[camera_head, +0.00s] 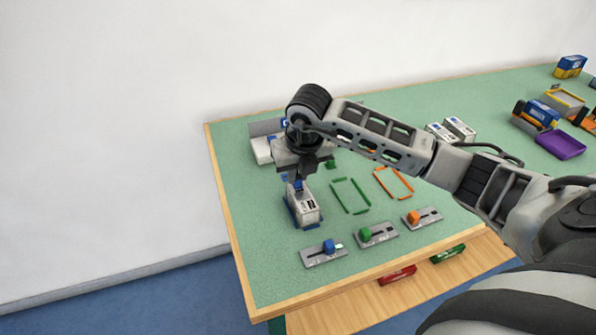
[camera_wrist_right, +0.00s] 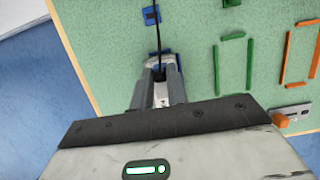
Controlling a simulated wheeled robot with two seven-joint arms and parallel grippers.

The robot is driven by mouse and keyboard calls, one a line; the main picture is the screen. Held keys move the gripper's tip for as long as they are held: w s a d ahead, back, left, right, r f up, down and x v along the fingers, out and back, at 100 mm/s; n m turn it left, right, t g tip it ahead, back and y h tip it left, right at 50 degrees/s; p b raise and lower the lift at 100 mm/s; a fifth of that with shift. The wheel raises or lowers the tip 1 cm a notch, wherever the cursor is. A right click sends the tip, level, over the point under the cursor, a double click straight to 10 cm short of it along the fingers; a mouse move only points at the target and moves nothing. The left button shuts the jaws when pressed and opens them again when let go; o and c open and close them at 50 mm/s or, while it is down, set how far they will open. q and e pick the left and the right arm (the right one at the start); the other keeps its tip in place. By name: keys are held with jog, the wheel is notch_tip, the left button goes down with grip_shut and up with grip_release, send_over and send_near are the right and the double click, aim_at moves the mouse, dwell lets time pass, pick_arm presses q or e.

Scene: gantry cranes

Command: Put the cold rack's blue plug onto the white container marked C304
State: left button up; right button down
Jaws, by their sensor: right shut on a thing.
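A white container (camera_head: 308,212) with dark markings stands within blue edging near the left of the green table; I cannot read its number. My right gripper (camera_head: 299,176) is directly above it, pointing down. It is shut on a small blue plug (camera_head: 298,185) at the container's top; whether the plug is seated I cannot tell. In the wrist view the fingers (camera_wrist_right: 159,90) hide most of the plug, and a black cable (camera_wrist_right: 157,40) runs from there to a blue socket plate (camera_wrist_right: 151,15). The grey-white rack (camera_head: 262,149) stands behind, partly hidden by my arm. My left gripper is not in view.
Blue, green and orange slider units (camera_head: 323,253) line the front edge. Green (camera_head: 350,196) and orange (camera_head: 393,182) outlines lie right of the container. White boxes (camera_head: 459,129) stand beyond my right arm; a purple tray (camera_head: 559,145) is far right.

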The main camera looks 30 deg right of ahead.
jog(key=shift+f, duration=0.1)
dwell(0.4)
jog(key=c, duration=0.8)
grip_release()
jog(key=shift+r+p, duration=0.4)
jog(key=shift+r, duration=0.35)
jog(key=shift+r+p, duration=1.9)
jog(key=shift+r, duration=0.9)
jog(key=shift+f, duration=0.1)
